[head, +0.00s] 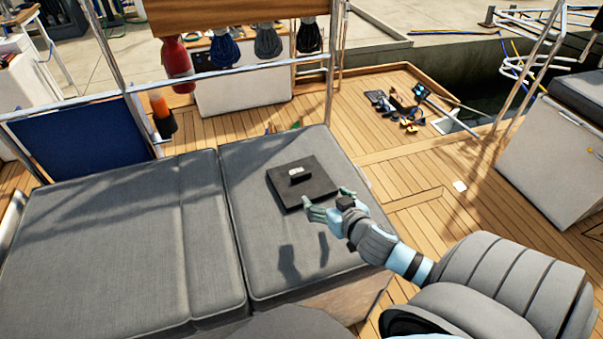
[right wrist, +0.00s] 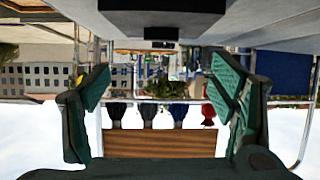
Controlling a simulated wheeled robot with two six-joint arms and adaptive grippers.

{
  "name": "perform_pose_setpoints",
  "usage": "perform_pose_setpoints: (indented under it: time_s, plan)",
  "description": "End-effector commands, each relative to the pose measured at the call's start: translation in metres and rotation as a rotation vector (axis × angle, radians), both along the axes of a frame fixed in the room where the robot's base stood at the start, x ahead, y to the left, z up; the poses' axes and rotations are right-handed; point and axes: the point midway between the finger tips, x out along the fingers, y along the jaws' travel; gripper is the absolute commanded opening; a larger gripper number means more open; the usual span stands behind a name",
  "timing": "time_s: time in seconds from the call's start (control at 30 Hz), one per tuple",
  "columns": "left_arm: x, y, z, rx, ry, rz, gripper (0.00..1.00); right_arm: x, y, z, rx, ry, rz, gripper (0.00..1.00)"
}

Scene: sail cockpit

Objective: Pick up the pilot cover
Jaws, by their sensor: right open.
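The pilot cover appears to be the dark square plate (head: 318,188) with a small raised handle (head: 297,175) on top. It lies flat on the right-hand grey seat cushion (head: 245,230). My right gripper (head: 328,203) is open and empty, with its fingers pointing toward the plate's near right edge. It seems to be above the cushion, as a shadow falls on the cushion apart from it. In the right wrist view, which is upside down, the plate (right wrist: 158,22) and its handle (right wrist: 161,34) show at the top, beyond the open fingers. My left gripper is not in view.
A steel rail (head: 225,72) runs behind the cushions. A red bottle (head: 176,62) and several rope coils (head: 267,42) hang near it. An orange-topped dark item (head: 162,112) is at the rail's left. Small gear (head: 405,112) lies on the wooden deck (head: 345,125).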

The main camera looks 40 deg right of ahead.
Motion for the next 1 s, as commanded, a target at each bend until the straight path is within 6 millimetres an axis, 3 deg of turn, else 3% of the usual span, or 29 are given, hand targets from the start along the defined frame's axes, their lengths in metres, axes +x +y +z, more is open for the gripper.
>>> perform_pose_setpoints:
  time_s: [0.1,0.4,0.77,1.0]
  plan:
    - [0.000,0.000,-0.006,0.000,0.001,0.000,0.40,0.024,-0.009,0.003,0.017,-0.060,0.018,0.78]
    - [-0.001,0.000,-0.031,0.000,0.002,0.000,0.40,0.088,-0.024,-0.026,0.020,-0.060,0.017,0.78]
    - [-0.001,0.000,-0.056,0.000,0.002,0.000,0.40,0.133,-0.036,-0.059,0.020,-0.058,0.019,0.78]
    - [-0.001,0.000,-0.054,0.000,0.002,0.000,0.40,0.136,-0.037,-0.057,0.019,-0.057,0.020,0.77]
